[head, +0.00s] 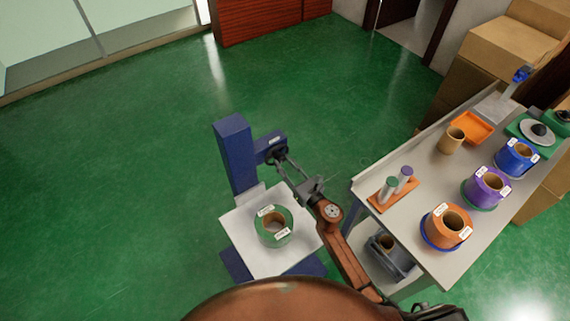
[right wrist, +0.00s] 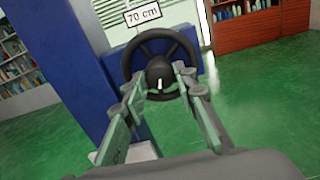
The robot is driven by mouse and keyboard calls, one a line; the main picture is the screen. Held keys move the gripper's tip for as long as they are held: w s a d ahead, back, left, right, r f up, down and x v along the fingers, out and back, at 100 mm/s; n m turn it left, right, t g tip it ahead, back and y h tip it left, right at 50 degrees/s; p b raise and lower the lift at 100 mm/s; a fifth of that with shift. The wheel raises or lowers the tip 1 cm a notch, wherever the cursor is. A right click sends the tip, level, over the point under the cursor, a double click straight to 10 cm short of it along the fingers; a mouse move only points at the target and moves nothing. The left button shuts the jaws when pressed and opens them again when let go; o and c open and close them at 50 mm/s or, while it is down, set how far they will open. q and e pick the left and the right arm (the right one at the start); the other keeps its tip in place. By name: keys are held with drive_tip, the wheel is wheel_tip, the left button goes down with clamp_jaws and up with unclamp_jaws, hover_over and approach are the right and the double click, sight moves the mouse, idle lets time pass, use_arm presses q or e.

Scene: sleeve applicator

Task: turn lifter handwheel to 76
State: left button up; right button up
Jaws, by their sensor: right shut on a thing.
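The lifter (head: 236,155) is a blue column with a white platform (head: 240,226) in the head view. Its black handwheel (head: 278,153) sits on a blue arm at the column's right side. In the right wrist view the handwheel (right wrist: 160,68) faces me, with a light mark on its hub and a "70 cm" sign (right wrist: 143,13) above it. My right gripper (head: 283,160) reaches the handwheel. In the right wrist view its fingertips (right wrist: 158,80) are at the lower part of the wheel, around the hub, shut on the handwheel. My left gripper is not in view.
A green roll (head: 275,237) lies on the lifter's platform. A grey table (head: 400,232) at right holds orange (head: 436,238), purple (head: 480,200) and blue (head: 510,168) rolls, and an orange tray (head: 473,127). Cardboard boxes (head: 495,50) stand behind it. The green floor beyond the lifter is clear.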

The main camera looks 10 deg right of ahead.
drive_tip(key=m, duration=0.4)
drive_tip(key=shift+m+p, duration=0.3)
drive_tip(key=m+p, duration=0.1)
drive_tip(key=m, duration=0.3)
drive_tip(key=shift+r+m, duration=0.1)
drive_tip(key=shift+m, duration=0.2)
drive_tip(key=m+p, duration=0.1)
drive_tip(key=m, duration=0.2)
drive_tip(key=shift+m, duration=0.3)
drive_tip(key=m+p, duration=0.2)
drive_tip(key=m, duration=0.2)
drive_tip(key=shift+m, duration=0.3)
drive_tip(key=m+p, duration=0.2)
drive_tip(key=m, duration=0.2)
drive_tip(key=m+p, duration=0.2)
drive_tip(key=m, duration=0.3)
drive_tip(key=m+p, duration=0.2)
drive_tip(key=m, duration=0.2)
drive_tip(key=shift+m, duration=0.3)
drive_tip(key=m+p, duration=0.2)
drive_tip(key=m, duration=0.6)
drive_tip(key=shift+p, duration=0.35)
drive_tip(key=m, duration=0.3)
drive_tip(key=shift+m, duration=0.3)
drive_tip(key=m, duration=0.3)
drive_tip(key=shift+f+m, duration=0.2)
drive_tip(key=shift+m, duration=0.1)
drive_tip(key=shift+m+b, duration=0.4)
drive_tip(key=shift+m, duration=1.8)
